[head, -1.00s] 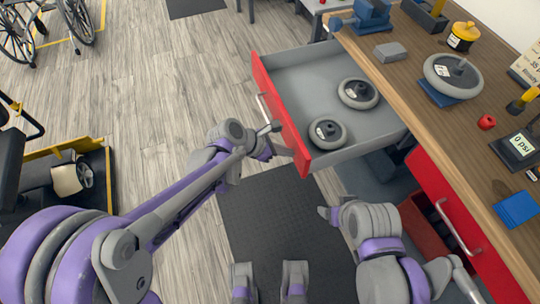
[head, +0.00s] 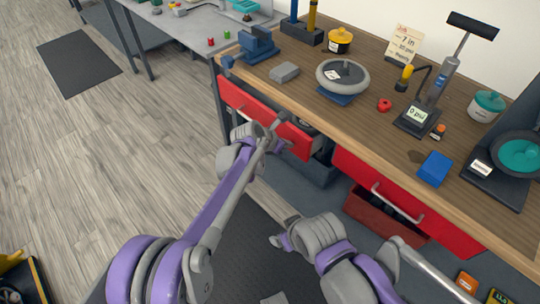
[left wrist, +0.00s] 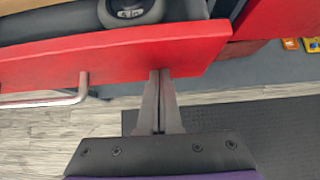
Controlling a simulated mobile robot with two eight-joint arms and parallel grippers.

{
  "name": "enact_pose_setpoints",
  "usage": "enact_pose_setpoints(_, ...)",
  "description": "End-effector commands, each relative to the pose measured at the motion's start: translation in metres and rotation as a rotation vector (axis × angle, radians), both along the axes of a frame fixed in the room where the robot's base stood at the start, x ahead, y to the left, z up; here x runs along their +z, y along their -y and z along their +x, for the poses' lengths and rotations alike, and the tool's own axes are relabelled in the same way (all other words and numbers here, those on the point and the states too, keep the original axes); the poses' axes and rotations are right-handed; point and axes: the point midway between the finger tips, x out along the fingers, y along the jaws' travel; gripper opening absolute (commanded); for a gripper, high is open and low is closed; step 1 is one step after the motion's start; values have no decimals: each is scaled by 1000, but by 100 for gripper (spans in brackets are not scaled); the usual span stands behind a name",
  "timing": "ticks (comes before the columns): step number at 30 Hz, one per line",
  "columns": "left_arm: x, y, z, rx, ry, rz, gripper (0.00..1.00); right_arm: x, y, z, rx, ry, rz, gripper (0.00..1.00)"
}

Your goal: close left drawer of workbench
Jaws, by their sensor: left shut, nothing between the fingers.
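The workbench (head: 300,82) has a wooden top. Its left drawer (head: 258,108) has a red front and stands partly out, with a narrow part of its inside showing. In the left wrist view, the red front (left wrist: 110,62) crosses the picture, with a bar handle (left wrist: 60,98) and part of a caster wheel (left wrist: 130,10) behind it. My left gripper (head: 280,143) is shut and empty at the drawer front near its right end. Its fingertips (left wrist: 160,74) appear to touch the front's lower edge. My right gripper (head: 278,241) is low, apart from the drawer; its jaws are unclear.
The red right drawer (head: 400,204) with a bar handle is beside the left one, above a red bin (head: 385,217). A vise (head: 258,45), a wheel (head: 343,74) and a pump (head: 440,85) stand on the bench top.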

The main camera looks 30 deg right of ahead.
Motion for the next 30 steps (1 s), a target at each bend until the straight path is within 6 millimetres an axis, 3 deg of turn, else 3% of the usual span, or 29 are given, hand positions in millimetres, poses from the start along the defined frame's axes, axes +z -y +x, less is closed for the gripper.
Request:
enact_pose_setpoints(6,1,40,13,0,0,-1,0,5,0,0,0,2,0,78)
enact_pose_setpoints(12,0,59,19,-1,1,0,0,7,0,0,0,2,0,78)
enact_pose_setpoints(30,2,67,21,2,1,-6,0,8,0,0,0,3,0,78)
